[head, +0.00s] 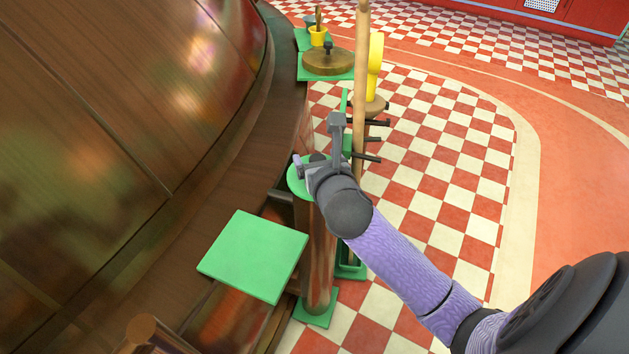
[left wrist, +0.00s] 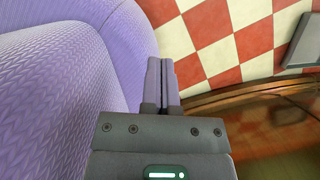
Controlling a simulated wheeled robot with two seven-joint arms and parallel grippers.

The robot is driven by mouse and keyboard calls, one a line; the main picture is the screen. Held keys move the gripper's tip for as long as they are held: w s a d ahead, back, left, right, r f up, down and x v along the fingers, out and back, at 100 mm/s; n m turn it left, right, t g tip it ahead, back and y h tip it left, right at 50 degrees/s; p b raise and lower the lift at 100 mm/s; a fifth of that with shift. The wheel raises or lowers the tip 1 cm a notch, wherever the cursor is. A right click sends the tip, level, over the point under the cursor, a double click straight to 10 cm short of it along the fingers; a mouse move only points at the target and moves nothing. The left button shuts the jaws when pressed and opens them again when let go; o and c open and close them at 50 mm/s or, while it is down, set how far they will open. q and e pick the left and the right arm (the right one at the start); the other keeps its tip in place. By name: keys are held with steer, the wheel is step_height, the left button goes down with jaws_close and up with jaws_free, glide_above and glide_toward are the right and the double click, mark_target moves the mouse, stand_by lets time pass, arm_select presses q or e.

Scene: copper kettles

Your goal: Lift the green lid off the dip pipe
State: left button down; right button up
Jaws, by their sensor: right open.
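The green lid (head: 297,181) sits on top of the upright copper dip pipe (head: 318,265) in the head view. A dark knob (head: 318,157) shows at the top of the lid. My right gripper (head: 307,165) is open at the lid, right by the knob, and its wrist hides part of the lid. I cannot tell whether the fingers touch the knob. My left gripper (left wrist: 160,82) shows only in the left wrist view, with its two fingers together and nothing seen between them.
The big copper kettle (head: 90,130) fills the left. A green square plate (head: 253,256) lies left of the pipe. Behind the pipe stand a wooden pole (head: 360,70) and dark pegs (head: 368,156). A round wooden lid (head: 328,62) and yellow cup (head: 318,36) are farther back.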

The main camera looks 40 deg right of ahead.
steer(key=shift+r, duration=0.15)
steer(key=shift+c, duration=0.4)
jaws_close()
arm_select(q)
steer(key=shift+w, duration=0.5)
steer(key=shift+s, duration=0.1)
